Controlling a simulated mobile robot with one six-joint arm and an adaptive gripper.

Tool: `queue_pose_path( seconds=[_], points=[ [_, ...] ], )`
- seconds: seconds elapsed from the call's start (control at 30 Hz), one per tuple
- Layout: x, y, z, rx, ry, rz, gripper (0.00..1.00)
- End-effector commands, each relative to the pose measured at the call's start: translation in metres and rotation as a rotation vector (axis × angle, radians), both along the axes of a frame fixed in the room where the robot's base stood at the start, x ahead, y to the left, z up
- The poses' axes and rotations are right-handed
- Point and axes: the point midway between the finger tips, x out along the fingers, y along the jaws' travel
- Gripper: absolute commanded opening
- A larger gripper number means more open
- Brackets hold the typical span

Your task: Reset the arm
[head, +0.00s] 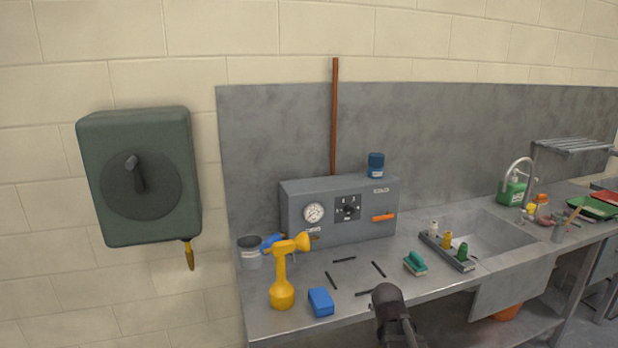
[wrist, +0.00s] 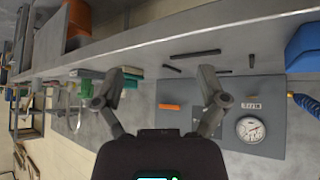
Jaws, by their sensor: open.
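My gripper (wrist: 161,78) shows in the wrist view with its two fingers spread wide apart and nothing between them. Past the fingers, the wrist view shows the grey control box (wrist: 235,95) and the bench top (wrist: 140,52), tilted over. In the head view a dark part of my arm rises at the bottom, in front of the bench's front edge. My fingers cannot be made out there. The control box (head: 300,205) stands at the back of the bench with a round gauge, a dark knob and an orange handle.
The metal bench (head: 350,310) holds a yellow horn-shaped object (head: 282,280), a blue block (head: 321,302), several dark bars, a green-topped brush (head: 415,263) and a tray of small bottles (head: 447,252). A sink (head: 490,235) is at the right. A green wall box (head: 140,178) hangs left.

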Motion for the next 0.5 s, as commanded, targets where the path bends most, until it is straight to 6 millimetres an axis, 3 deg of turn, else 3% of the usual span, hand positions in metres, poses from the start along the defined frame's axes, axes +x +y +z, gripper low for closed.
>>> queue_pose_path(
  seconds=[0.03, 0.3, 0.5],
  points=[
    [-0.019, 0.005, -0.002, 0.01, 0.06, 0.01, 0.92],
    [-0.11, 0.033, -0.019, 0.081, 0.409, 0.099, 0.92],
    [-0.16, 0.049, -0.02, 0.131, 0.593, 0.172, 0.92]
  ],
)
